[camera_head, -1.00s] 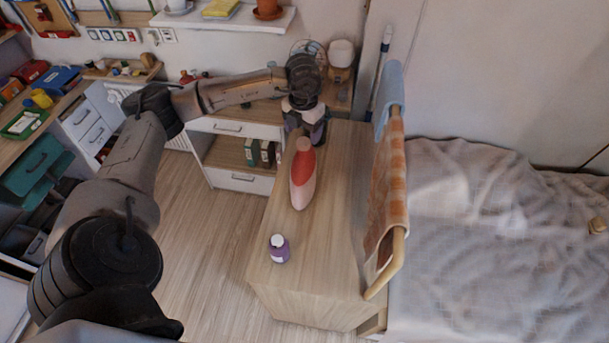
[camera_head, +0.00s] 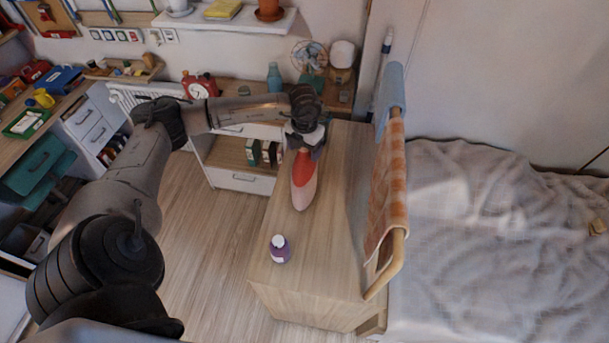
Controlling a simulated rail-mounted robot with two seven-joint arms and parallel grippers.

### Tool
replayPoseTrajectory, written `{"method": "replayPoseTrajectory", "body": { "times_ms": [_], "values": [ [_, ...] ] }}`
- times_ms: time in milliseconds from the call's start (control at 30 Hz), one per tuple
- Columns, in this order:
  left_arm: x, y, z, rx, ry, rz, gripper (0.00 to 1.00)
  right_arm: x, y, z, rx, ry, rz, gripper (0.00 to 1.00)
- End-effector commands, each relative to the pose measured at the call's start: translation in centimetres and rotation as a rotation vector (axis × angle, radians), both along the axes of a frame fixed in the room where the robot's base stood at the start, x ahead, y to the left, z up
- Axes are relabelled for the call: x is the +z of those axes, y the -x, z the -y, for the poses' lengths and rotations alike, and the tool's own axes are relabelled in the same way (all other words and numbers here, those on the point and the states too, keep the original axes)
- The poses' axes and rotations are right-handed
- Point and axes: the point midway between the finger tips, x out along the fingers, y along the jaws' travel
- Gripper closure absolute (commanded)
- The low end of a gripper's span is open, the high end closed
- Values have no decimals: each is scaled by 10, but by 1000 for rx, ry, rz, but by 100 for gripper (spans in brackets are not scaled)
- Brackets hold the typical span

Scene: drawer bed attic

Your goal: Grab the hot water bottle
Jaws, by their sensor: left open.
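The hot water bottle, red and pale pink (camera_head: 304,184), stands or lies on the wooden cabinet top (camera_head: 325,240); I cannot tell which. My left gripper (camera_head: 306,150) is open at the far, neck end of the bottle. The gripper hides the bottle's cap end. I cannot tell whether the fingers touch it. My right gripper is not in view.
A small purple bottle with a white cap (camera_head: 279,249) stands near the cabinet's left edge. A bed rail with an orange checked cloth (camera_head: 388,190) rises at the right, beside the bed (camera_head: 490,240). Behind are a blue-green bottle (camera_head: 274,78) and a fan (camera_head: 309,55).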

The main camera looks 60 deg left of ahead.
Motion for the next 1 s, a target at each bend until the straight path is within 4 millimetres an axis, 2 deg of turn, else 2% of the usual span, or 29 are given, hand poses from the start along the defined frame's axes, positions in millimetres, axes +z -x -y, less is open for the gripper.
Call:
{"method": "replayPoseTrajectory", "body": {
  "times_ms": [67,167,800,1000],
  "values": [
    [0,0,0,0,0,0,28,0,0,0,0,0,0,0],
    [0,0,0,0,0,-1,37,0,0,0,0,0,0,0],
    [0,0,0,0,0,-1,98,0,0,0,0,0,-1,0],
    [1,0,0,0,0,1,100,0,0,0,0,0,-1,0]
  ]
}}
